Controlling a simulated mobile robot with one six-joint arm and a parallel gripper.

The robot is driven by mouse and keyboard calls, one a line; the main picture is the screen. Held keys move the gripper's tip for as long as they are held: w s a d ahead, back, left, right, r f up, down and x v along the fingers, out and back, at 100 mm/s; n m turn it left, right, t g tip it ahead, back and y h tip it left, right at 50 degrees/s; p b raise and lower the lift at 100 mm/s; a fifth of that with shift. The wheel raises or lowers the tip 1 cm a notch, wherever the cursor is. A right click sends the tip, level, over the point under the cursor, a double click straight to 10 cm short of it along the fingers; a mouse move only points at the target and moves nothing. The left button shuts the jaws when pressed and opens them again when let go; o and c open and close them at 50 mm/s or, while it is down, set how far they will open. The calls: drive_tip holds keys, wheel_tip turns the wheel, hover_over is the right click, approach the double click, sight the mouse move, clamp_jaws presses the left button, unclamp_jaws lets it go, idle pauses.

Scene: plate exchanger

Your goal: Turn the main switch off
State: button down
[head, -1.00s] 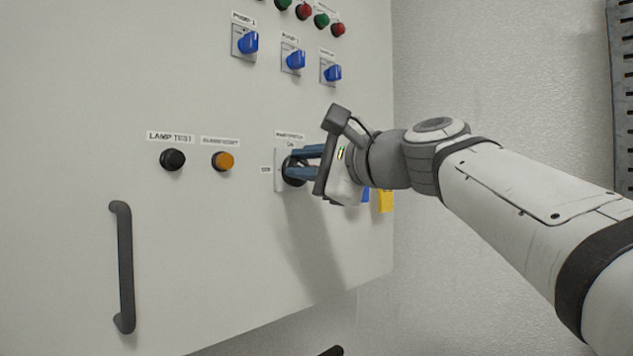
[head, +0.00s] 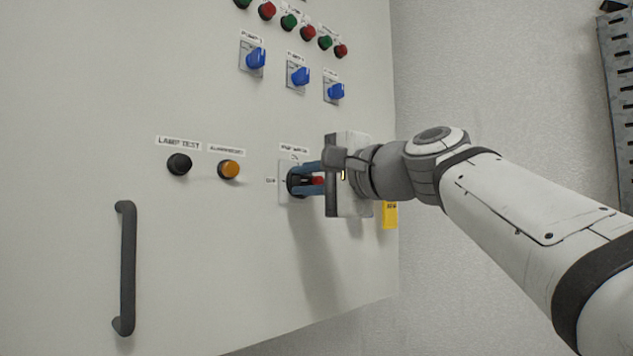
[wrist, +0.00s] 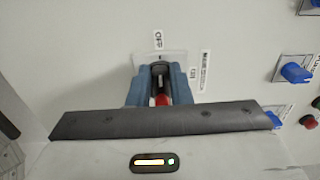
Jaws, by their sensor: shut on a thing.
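The main switch (head: 294,184) is on the cabinet front, a dark round base on a pale plate with a red part (head: 318,181) showing between my fingers. My gripper (head: 306,180) is shut on its handle, with one blue finger above and one below in the head view. In the wrist view the dark and red handle (wrist: 160,91) sits between the fingers (wrist: 158,88) and lines up with the OFF label (wrist: 157,40). The ON label (wrist: 192,73) is off to the side. The fingers hide part of the switch.
A black lamp test button (head: 180,164) and an orange button (head: 229,169) are left of the switch. Blue pump knobs (head: 300,76) are above. A yellow tag (head: 390,214) hangs near the panel's right edge. A dark handle (head: 125,268) is at lower left.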

drive_tip(key=c, duration=1.3)
unclamp_jaws()
drive_tip(key=shift+b+v, duration=0.65)
drive_tip(key=shift+v, duration=3.25)
drive_tip(key=shift+f, duration=0.1)
